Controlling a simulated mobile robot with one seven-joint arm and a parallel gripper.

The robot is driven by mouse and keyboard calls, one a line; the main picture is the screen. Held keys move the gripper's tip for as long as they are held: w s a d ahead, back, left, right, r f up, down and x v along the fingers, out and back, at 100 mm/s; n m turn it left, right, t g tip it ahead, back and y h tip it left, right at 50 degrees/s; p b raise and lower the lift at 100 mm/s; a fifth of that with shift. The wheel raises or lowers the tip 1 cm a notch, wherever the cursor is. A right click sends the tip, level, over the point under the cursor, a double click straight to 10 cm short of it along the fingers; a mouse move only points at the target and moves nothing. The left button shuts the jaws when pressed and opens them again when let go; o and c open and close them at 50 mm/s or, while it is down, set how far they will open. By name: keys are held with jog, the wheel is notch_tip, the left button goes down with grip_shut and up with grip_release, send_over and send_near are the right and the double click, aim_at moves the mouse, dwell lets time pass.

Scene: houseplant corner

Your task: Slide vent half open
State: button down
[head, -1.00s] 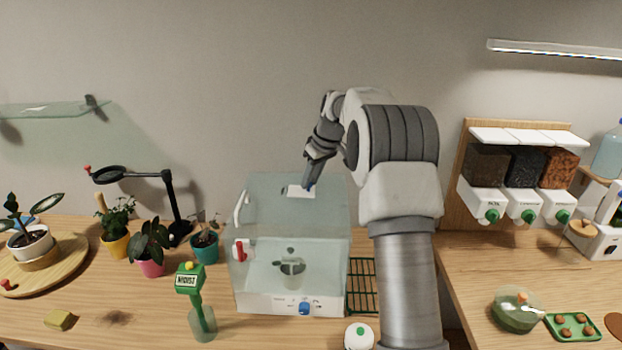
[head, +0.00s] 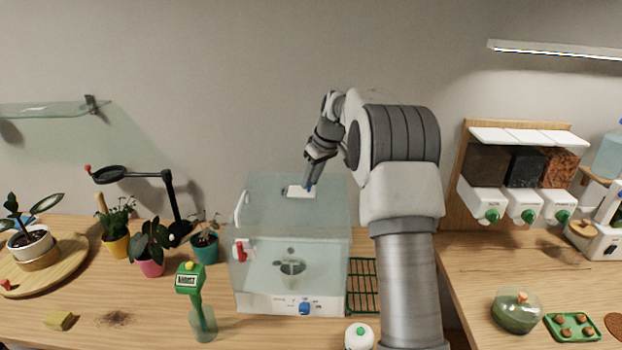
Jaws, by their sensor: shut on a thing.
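The clear propagator box (head: 262,222) stands on the wooden bench, with a small potted plant (head: 291,270) inside. On its top lies a white vent plate (head: 297,192). My gripper (head: 309,187) reaches down to the right end of the vent plate, with a small blue part at its tips. It is shut on the vent slider, which the fingers mostly hide. How far the vent is open is too small to tell.
A red latch (head: 242,250) and a white handle are on the box's left side. A moisture meter (head: 190,280) stands front left. A magnifier lamp (head: 172,200) and several potted plants stand to the left. A green rack (head: 362,285) lies right of the box.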

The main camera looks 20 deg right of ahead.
jog(key=shift+s+d, duration=0.1)
jog(key=shift+d, duration=0.2)
jog(key=c, duration=0.7)
grip_release()
jog(key=v, duration=1.7)
jog(key=shift+a+r, duration=0.1)
jog(key=shift+r, duration=0.15)
jog(key=s+a+r+m+h, duration=0.1)
jog(key=s+a, duration=0.5)
jog(key=s, duration=0.3)
jog(key=s+a+r+m, duration=0.1)
jog(key=s+a, duration=0.5)
jog(key=s, duration=0.3)
jog(key=s+a+f, duration=0.1)
jog(key=s+f, duration=0.2)
jog(key=s, duration=0.3)
jog(key=s+a+f+m+t, duration=0.1)
jog(key=s+a+f, duration=0.1)
jog(key=s+f, duration=0.2)
jog(key=s+a+f+m, duration=0.1)
jog(key=s+f, duration=0.3)
jog(key=s, duration=0.4)
jog(key=shift+a+f+h, duration=0.1)
jog(key=shift+a+h, duration=0.15)
jog(key=shift+h, duration=0.15)
